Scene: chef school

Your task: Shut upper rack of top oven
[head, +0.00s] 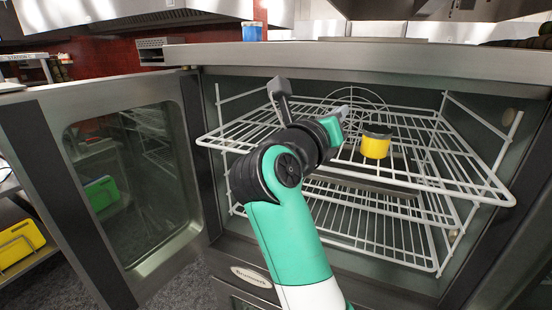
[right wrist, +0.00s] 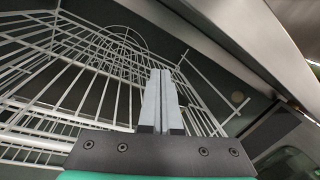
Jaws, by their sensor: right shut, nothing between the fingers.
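The upper rack (head: 478,191) of the top oven is a white wire shelf, slid out so that its front edge sticks out past the oven opening. A yellow jar (head: 376,147) with a dark top stands on it. My right gripper (head: 342,111) is over the upper rack, left of the jar, its arm reaching up from the bottom and hiding part of the rack. In the right wrist view its two grey fingers (right wrist: 161,80) are together and empty, with rack wires (right wrist: 60,75) behind them. I cannot tell if they touch the rack. My left gripper is not in view.
The oven's glass door (head: 130,165) stands open at the left. A lower wire rack (head: 375,240) sits below the upper one. The steel counter (head: 350,56) overhangs the opening, with a blue container (head: 251,32) on it.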

